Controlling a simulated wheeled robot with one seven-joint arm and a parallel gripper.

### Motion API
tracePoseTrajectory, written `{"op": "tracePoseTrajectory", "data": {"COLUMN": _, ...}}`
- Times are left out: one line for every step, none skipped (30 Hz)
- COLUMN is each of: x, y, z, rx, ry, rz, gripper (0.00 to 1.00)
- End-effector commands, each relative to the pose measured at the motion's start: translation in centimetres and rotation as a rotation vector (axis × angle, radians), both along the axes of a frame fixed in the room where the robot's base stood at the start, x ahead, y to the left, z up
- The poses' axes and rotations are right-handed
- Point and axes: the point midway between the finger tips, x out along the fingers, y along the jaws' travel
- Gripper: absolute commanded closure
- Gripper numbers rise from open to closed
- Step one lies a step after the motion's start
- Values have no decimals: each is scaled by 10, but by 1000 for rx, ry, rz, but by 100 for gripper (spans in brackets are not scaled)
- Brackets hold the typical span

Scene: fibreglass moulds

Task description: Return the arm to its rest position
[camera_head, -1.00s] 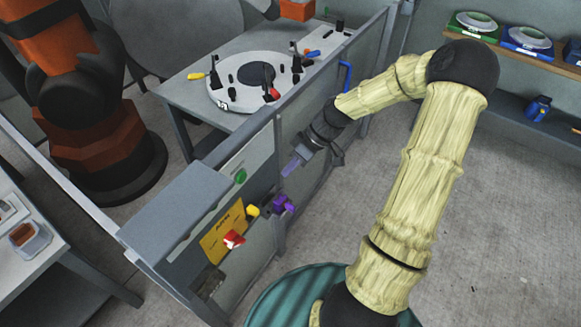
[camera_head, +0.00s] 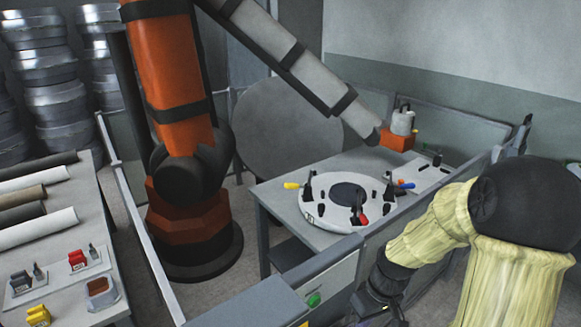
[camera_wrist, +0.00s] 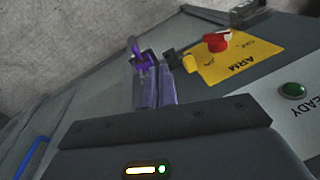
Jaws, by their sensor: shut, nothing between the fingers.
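My arm, in a pale yellow cover with black joints, bends down at the right of the head view. My gripper (camera_wrist: 154,88) shows in the wrist view, with its two translucent purple fingers together and nothing between them. It points over the grey control panel, with a purple latch-like part (camera_wrist: 140,50) just beyond the fingertips. I cannot tell whether they touch. In the head view my wrist is low at the right, and the fingertips are not clearly visible.
The grey panel carries a red knob (camera_wrist: 216,42) on a yellow plate (camera_wrist: 232,62) and a green button (camera_head: 313,300). Behind it stands a table with a round white mould fixture (camera_head: 325,212). An orange robot arm (camera_head: 170,75) stands inside the fence.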

Motion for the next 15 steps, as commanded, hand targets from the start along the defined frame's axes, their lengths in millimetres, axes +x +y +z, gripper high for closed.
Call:
{"op": "tracePoseTrajectory", "data": {"x": -7, "y": 4, "z": 9, "rx": -40, "ry": -16, "rz": -29, "gripper": 100}}
{"op": "tracePoseTrajectory", "data": {"x": -11, "y": 5, "z": 13, "rx": -60, "ry": -26, "rz": -55, "gripper": 100}}
{"op": "tracePoseTrajectory", "data": {"x": -16, "y": 6, "z": 19, "rx": -84, "ry": -40, "rz": -91, "gripper": 100}}
{"op": "tracePoseTrajectory", "data": {"x": -20, "y": 7, "z": 23, "rx": -99, "ry": -53, "rz": -120, "gripper": 100}}
{"op": "tracePoseTrajectory", "data": {"x": -24, "y": 8, "z": 28, "rx": -112, "ry": -66, "rz": -149, "gripper": 100}}
{"op": "tracePoseTrajectory", "data": {"x": -30, "y": 9, "z": 34, "rx": -127, "ry": -85, "rz": -186, "gripper": 100}}
{"op": "tracePoseTrajectory", "data": {"x": -34, "y": 11, "z": 38, "rx": -135, "ry": -101, "rz": -215, "gripper": 100}}
{"op": "tracePoseTrajectory", "data": {"x": -38, "y": 12, "z": 43, "rx": -141, "ry": -117, "rz": -245, "gripper": 100}}
{"op": "tracePoseTrajectory", "data": {"x": -43, "y": 13, "z": 48, "rx": -145, "ry": -137, "rz": -283, "gripper": 100}}
{"op": "tracePoseTrajectory", "data": {"x": -47, "y": 14, "z": 52, "rx": -146, "ry": -151, "rz": -310, "gripper": 100}}
{"op": "tracePoseTrajectory", "data": {"x": -50, "y": 14, "z": 55, "rx": -146, "ry": -164, "rz": -334, "gripper": 100}}
{"op": "tracePoseTrajectory", "data": {"x": -54, "y": 15, "z": 58, "rx": -143, "ry": -179, "rz": -363, "gripper": 100}}
{"op": "tracePoseTrajectory", "data": {"x": -56, "y": 16, "z": 60, "rx": -141, "ry": -187, "rz": -380, "gripper": 100}}
{"op": "tracePoseTrajectory", "data": {"x": -58, "y": 16, "z": 62, "rx": -139, "ry": -193, "rz": -395, "gripper": 100}}
{"op": "tracePoseTrajectory", "data": {"x": -59, "y": 15, "z": 63, "rx": -136, "ry": -200, "rz": -410, "gripper": 100}}
